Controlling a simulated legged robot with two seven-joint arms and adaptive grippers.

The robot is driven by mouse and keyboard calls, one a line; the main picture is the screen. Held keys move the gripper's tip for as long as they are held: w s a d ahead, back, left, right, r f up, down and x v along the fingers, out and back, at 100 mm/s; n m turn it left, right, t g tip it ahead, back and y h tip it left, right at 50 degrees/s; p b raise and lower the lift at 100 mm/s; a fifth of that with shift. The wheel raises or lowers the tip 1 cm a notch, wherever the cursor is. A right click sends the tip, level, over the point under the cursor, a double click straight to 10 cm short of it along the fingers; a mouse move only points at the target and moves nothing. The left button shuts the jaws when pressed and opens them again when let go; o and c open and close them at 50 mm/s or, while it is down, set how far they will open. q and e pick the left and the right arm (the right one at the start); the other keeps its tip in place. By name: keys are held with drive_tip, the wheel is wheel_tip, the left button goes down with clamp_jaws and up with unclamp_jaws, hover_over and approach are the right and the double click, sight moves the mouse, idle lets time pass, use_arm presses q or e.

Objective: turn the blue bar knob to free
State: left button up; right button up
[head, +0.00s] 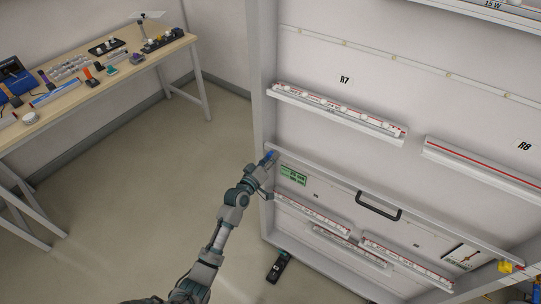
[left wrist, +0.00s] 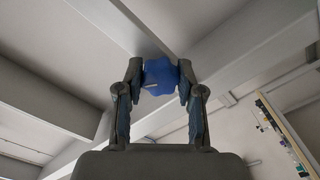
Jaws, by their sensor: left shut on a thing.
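The blue bar knob (head: 268,155) sits at the upper left corner of the lower panel of the white lightbox frame. In the left wrist view the blue knob (left wrist: 161,77) is between my two fingers, which touch it on both sides. A small pale mark shows on its face. My left gripper (head: 266,160) is shut on the knob, and in the head view it covers much of it. The left wrist view shows the gripper's fingertips (left wrist: 160,80) from behind. My right gripper is in neither view. The knob's markings are hidden.
The lower panel (head: 330,187) has a black handle (head: 379,206) and a green label (head: 293,175). A yellow part (head: 506,267) is at its right end. Light strips R7 (head: 337,111) and R8 (head: 485,163) are above. A dark device (head: 279,267) lies on the floor. A cluttered workbench (head: 100,85) stands left.

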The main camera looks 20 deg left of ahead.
use_arm(q)
drive_tip(key=n+p, duration=0.1)
drive_tip(key=n, duration=0.3)
drive_tip(key=shift+r+p, duration=0.15)
drive_tip(key=shift+p, duration=0.15)
drive_tip(key=shift+a+n+p, duration=0.1)
drive_tip(key=shift+n+p, duration=0.2)
drive_tip(key=shift+n, duration=0.7)
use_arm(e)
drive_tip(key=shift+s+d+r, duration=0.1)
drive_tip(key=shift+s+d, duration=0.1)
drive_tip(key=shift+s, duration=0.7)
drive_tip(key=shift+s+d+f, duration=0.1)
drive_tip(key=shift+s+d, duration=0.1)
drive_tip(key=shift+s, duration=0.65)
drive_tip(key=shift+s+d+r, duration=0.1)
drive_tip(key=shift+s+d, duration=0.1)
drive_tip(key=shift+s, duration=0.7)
use_arm(q)
drive_tip(key=o, duration=1.2)
drive_tip(key=shift+c, duration=0.2)
